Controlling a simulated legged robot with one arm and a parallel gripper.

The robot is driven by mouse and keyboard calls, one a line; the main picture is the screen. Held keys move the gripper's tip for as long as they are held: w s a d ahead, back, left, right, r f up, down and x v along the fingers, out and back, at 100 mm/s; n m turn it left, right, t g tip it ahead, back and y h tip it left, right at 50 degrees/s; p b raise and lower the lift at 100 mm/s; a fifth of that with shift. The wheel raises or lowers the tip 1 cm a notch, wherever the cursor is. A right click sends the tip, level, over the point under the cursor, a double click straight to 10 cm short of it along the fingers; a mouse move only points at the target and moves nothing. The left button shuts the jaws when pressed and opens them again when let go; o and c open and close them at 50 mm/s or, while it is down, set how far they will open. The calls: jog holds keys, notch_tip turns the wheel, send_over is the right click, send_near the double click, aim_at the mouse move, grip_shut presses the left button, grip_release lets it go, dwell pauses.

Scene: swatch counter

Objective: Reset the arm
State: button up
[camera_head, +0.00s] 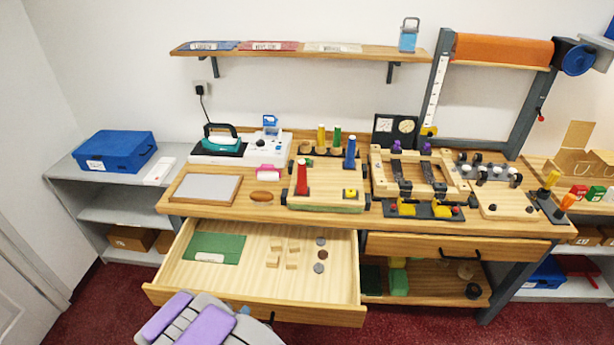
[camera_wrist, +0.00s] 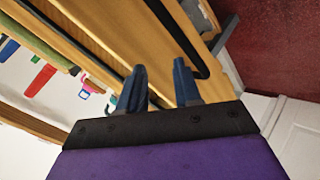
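My gripper (camera_wrist: 160,84) shows in the wrist view with its two blue-grey fingers spread apart and nothing between them. It is open. Pale wooden boards and a dark bar lie beyond the fingertips in that view; I cannot tell how far off they are. In the head view, grey and purple parts of my arm (camera_head: 205,322) show at the bottom, in front of the open drawer (camera_head: 335,295). I cannot make out the fingers there.
The drawer holds a green sheet (camera_head: 222,243), small wooden blocks (camera_head: 272,261) and several discs (camera_head: 320,254). The workbench (camera_head: 390,225) above is crowded with fixtures. A shelf (camera_head: 300,50) hangs behind. A blue box (camera_head: 115,150) sits on the left shelving. Red floor (camera_head: 90,315) shows at lower left.

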notch_tip(320, 180, up, 13)
jog(key=w+d+m+g+y, duration=0.2)
jog(key=m+g+y, duration=0.1)
jog(key=m+g, duration=0.1)
jog(key=s+d+r+m+g, duration=0.25)
jog(key=s+d+r, duration=0.25)
jog(key=d+r, duration=0.45)
jog(key=s+d+r+m+g, duration=0.1)
jog(key=s+d+r, duration=0.4)
jog(key=s+d, duration=0.2)
jog(key=s+d+r+m+g+h, duration=0.1)
jog(key=s+d+r, duration=0.3)
jog(key=s+d, duration=0.4)
jog(key=s+d+r+m+g+h, duration=0.1)
jog(key=s+d+r, duration=0.4)
jog(key=s, duration=0.6)
jog(key=d+m+g, duration=0.1)
jog(key=d+g, duration=0.1)
jog(key=shift+s+d+r+m, duration=0.2)
jog(key=shift+d+r+m, duration=0.1)
jog(key=shift+r+m, duration=0.05)
